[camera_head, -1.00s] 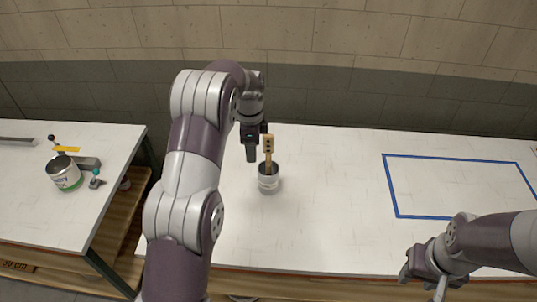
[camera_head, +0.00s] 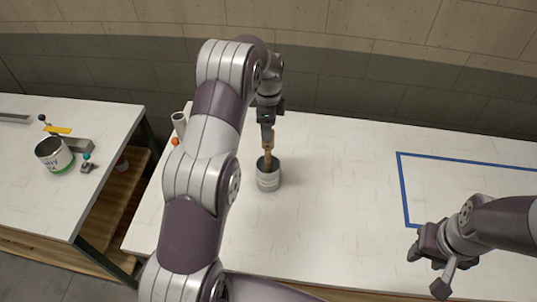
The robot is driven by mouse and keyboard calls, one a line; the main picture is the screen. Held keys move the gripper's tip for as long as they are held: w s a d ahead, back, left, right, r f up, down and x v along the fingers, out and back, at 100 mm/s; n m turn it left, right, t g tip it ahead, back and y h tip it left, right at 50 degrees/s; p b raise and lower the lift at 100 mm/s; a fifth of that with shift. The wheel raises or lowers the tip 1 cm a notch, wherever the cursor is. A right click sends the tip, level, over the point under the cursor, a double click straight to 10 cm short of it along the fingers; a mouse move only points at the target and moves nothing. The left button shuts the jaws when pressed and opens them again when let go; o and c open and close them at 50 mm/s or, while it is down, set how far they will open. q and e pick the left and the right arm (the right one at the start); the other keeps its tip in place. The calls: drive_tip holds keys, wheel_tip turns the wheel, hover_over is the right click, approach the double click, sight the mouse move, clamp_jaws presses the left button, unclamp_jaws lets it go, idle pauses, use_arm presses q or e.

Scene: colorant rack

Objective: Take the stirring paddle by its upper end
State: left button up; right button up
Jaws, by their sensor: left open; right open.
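A finger covers part of that end. The gripper is open, and I cannot tell whether a finger touches the wood. My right gripper (camera_head: 432,272) is open and empty near the table's front edge at the right, well apart from the can.
A blue taped outline (camera_head: 404,190) marks the table's right side. A grey cylinder (camera_head: 179,124) and an orange thing (camera_head: 175,141) show beside my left arm. A paint can (camera_head: 54,155) stands on the left bench. The table between can and outline is clear.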

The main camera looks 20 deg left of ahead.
sight(268, 149)
use_arm(q)
drive_tip(key=f+p, duration=0.1)
drive_tip(key=f, duration=0.1)
drive_tip(key=w+f+p, duration=0.1)
drive_tip(key=p, duration=0.1)
drive_tip(key=f+p, duration=0.1)
drive_tip(key=f, duration=0.1)
drive_tip(key=shift+w+a+f, duration=0.25)
drive_tip(key=shift+a+f, duration=0.05)
drive_tip(key=shift+f, duration=0.05)
drive_tip(key=shift+s+f, duration=0.1)
drive_tip(key=shift+f, duration=0.15)
drive_tip(key=shift+s, duration=0.1)
drive_tip(key=shift+c, duration=0.3)
clamp_jaws()
drive_tip(key=shift+r, duration=0.1)
